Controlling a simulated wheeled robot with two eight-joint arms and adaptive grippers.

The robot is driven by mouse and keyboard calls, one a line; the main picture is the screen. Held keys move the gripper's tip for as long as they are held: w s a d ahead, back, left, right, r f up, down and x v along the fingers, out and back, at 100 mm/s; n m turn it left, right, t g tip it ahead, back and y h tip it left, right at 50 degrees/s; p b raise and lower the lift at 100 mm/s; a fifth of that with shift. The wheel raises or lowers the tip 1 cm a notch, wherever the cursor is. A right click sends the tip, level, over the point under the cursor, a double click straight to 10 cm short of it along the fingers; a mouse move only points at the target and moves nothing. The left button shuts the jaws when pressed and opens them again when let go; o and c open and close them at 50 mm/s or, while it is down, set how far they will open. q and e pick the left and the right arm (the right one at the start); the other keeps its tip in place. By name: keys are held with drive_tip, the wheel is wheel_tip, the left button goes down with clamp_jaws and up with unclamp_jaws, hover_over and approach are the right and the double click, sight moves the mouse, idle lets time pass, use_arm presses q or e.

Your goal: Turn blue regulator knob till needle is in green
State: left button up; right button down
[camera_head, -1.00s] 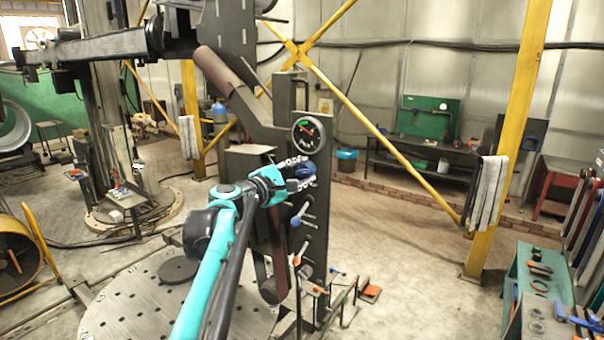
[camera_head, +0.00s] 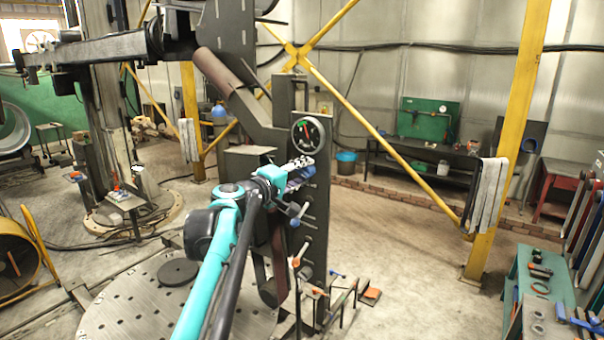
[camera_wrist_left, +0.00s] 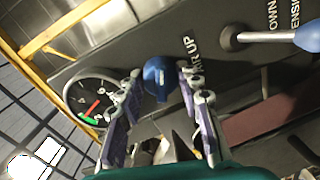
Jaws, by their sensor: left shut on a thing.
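The blue regulator knob (camera_wrist_left: 157,78) is on the dark panel (camera_head: 316,215), between the fingers of my left gripper (camera_wrist_left: 160,82). The gripper is shut on it. In the head view the left gripper (camera_head: 298,172) reaches the panel below the gauge, and its fingers mostly hide the knob. The round gauge (camera_head: 308,133) has a white rim, a dark face and a green band. In the left wrist view the gauge (camera_wrist_left: 92,98) shows a red needle pointing toward the green band's edge; I cannot tell whether its tip is inside. My right gripper is out of view.
A lever with a blue grip (camera_wrist_left: 306,36) sticks out from the panel close to the knob. More levers line the panel below. A round perforated plate (camera_head: 130,310) lies at the lower left. The floor right of the panel is open.

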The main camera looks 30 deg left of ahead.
use_arm(q)
drive_tip(key=shift+d+m, duration=0.1)
drive_tip(key=shift+m, duration=0.2)
drive_tip(key=o, duration=1.2)
drive_tip(key=shift+c, duration=0.2)
drive_tip(key=shift+s, duration=0.55)
drive_tip(key=s, duration=0.7)
drive_tip(key=shift+a+r, duration=0.15)
drive_tip(key=shift+a, duration=0.15)
